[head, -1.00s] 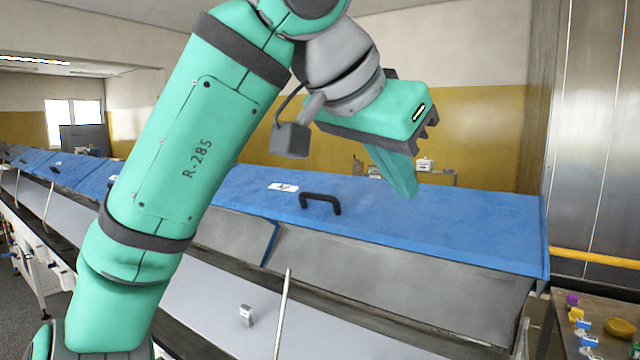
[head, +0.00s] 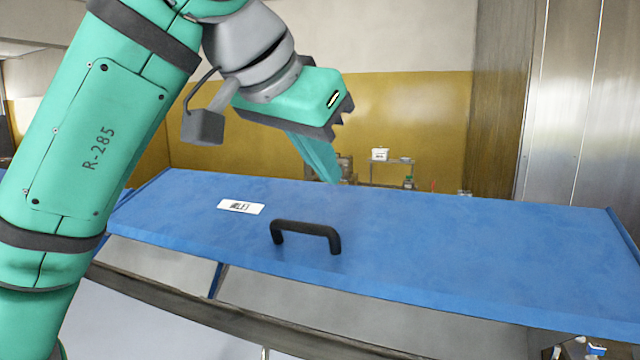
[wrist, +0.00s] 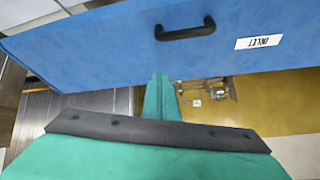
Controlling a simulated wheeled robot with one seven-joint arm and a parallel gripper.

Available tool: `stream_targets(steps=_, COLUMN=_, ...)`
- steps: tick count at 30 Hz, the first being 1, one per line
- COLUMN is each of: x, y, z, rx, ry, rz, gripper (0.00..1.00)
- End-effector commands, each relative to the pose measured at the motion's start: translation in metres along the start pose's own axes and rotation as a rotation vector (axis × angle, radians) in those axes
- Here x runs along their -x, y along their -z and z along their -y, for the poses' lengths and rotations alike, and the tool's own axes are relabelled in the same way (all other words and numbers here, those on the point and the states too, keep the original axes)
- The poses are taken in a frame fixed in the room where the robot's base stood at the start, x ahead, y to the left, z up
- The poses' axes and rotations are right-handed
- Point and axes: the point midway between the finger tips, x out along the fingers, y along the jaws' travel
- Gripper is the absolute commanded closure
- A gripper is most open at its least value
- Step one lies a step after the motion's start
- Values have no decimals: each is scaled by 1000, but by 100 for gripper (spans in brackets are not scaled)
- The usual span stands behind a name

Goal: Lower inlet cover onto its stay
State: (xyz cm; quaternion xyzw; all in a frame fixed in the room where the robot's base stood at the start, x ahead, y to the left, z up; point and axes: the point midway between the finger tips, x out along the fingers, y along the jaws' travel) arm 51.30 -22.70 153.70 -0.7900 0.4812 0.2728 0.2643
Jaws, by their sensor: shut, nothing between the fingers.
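The blue inlet cover (head: 420,255) stands raised above the grey machine body, its broad face sloping. It carries a black handle (head: 306,232) near its front edge and a white label (head: 241,207) to the handle's left. My gripper (head: 332,180) is shut and empty, above the cover in the head view and apart from the handle. In the wrist view the cover (wrist: 110,50), handle (wrist: 185,30) and label reading INLET (wrist: 259,42) lie beyond the shut fingers (wrist: 160,80).
A grey trough edge (head: 240,325) runs below the cover. A tall metal cabinet (head: 575,110) stands at the right. A small rack with a white box (head: 380,155) stands behind, by the yellow wall. Small items (head: 594,350) show at the lower right.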

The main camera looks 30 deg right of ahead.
Motion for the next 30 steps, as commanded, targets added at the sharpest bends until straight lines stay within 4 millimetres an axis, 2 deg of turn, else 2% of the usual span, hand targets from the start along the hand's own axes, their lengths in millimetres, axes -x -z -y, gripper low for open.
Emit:
stream_targets(steps=10, x=-64, y=5, z=-8, rx=-13, ry=-14, rz=-1, gripper=100)
stream_targets(steps=15, x=-94, y=3, z=-6, rx=-9, ry=-10, rz=1, gripper=100)
stream_targets(steps=21, x=-82, y=-25, z=-1, rx=-2, ry=-1, rz=0, gripper=100)
stream_targets(steps=30, x=-77, y=-38, z=-1, rx=-1, ry=-1, rz=0, gripper=100)
